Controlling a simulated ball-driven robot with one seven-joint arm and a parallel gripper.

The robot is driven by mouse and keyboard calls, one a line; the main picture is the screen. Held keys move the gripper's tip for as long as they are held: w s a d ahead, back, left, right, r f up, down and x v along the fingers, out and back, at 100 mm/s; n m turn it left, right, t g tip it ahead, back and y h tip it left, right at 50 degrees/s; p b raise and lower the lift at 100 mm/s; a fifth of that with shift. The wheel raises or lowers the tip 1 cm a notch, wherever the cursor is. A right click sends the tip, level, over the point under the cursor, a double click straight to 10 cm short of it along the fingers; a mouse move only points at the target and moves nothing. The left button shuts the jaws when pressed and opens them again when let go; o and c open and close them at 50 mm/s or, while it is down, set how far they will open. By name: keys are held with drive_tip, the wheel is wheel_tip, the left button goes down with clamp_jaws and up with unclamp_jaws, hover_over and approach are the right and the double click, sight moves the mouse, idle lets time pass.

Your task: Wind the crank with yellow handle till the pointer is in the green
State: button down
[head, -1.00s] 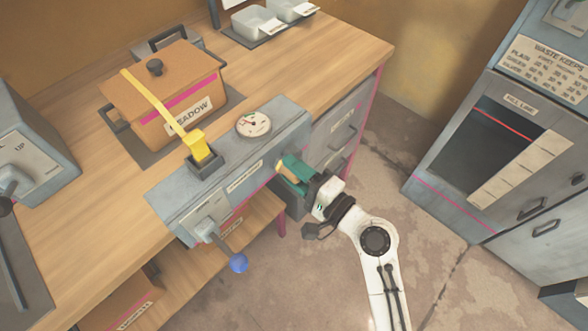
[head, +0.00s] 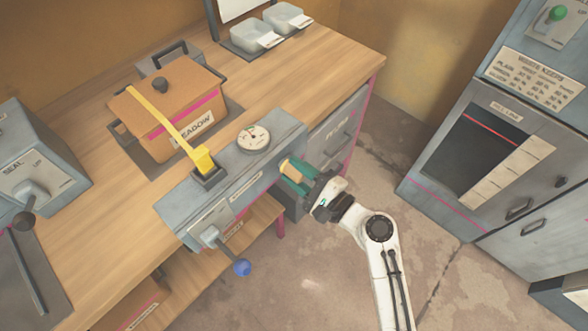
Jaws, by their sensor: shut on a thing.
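A grey-blue press unit (head: 190,210) sits along the bench's front edge. A round white dial (head: 254,137) is on its top; its small pointer and coloured zones are too fine to read surely. My gripper (head: 298,176), with teal fingers, is at the unit's front right. The crank's arm is mostly hidden. A lever with a blue ball (head: 241,267) hangs from the unit's front left.
A yellow strap (head: 160,118) runs from an orange-brown box (head: 170,100) labelled MEADOW to the unit. Clear trays (head: 258,33) stand on the bench's far end. A grey cabinet (head: 480,150) stands at the right, with open floor between.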

drive_tip(key=shift+w+d+r+m+p, duration=0.4)
drive_tip(key=shift+m+p, duration=0.25)
drive_tip(key=shift+m, duration=0.25)
drive_tip(key=shift+w+d+f+m, duration=0.1)
drive_tip(key=shift+w+m, duration=0.05)
drive_tip(key=shift+m, duration=0.25)
drive_tip(key=shift+f, duration=0.1)
drive_tip(key=c, duration=0.8)
unclamp_jaws()
drive_tip(key=b+v, duration=0.1)
drive_tip(key=v, duration=1)
